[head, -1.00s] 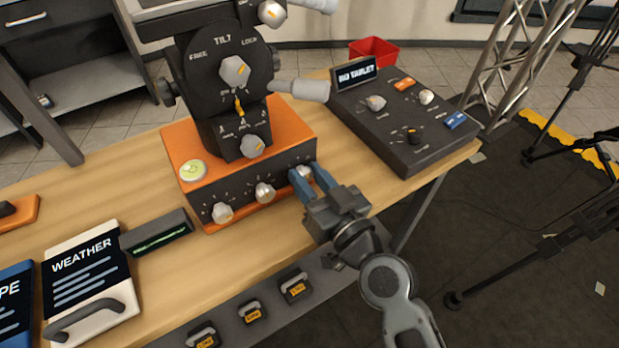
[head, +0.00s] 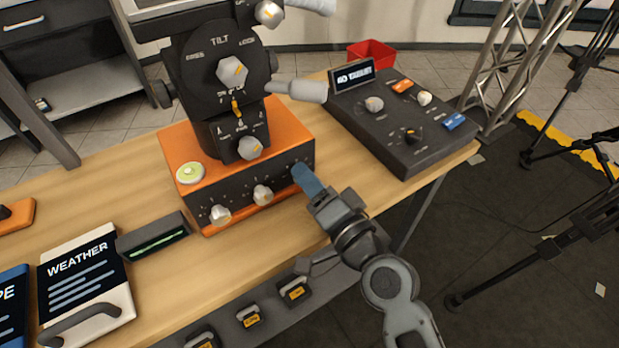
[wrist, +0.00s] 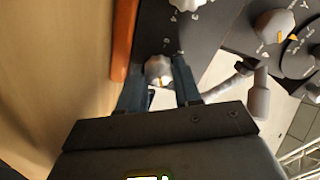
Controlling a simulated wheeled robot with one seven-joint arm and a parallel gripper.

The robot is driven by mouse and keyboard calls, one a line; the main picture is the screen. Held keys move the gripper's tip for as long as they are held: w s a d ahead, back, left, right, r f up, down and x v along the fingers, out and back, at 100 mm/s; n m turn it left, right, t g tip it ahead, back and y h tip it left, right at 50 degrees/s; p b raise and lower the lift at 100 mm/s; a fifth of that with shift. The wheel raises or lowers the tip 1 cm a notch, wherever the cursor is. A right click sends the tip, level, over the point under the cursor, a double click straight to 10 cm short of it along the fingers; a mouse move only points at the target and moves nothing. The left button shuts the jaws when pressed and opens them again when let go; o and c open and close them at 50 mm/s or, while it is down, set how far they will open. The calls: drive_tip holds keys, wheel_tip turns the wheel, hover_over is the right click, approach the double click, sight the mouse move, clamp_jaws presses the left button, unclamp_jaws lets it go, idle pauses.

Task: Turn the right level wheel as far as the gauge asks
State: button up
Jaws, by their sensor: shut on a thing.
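The right level wheel (wrist: 158,70) is a pale faceted knob with an orange mark, on the dark front face of the orange-topped base (head: 292,125). My gripper (head: 305,178) reaches this wheel from the front right and hides it in the head view. In the wrist view the two blue-grey fingers of my gripper (wrist: 158,76) stand on either side of the wheel, shut on it. A box with a glowing green line (head: 157,243) lies left of the base. A round yellow-green bubble level (head: 190,173) sits on the base top. I cannot tell which is the gauge.
Two more wheels, the middle one (head: 263,195) and the left one (head: 220,215), share the front face. The tilt head (head: 215,75) rises above. A dark control panel (head: 400,155) stands to the right. A weather board (head: 85,280) lies at the left.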

drive_tip(key=m, duration=0.5)
drive_tip(key=shift+d+f+p, duration=0.1)
drive_tip(key=shift+p, duration=0.3)
drive_tip(key=shift+m, duration=0.3)
drive_tip(key=o, duration=1)
drive_tip(key=shift+o, duration=0.2)
drive_tip(key=shift+f, duration=0.1)
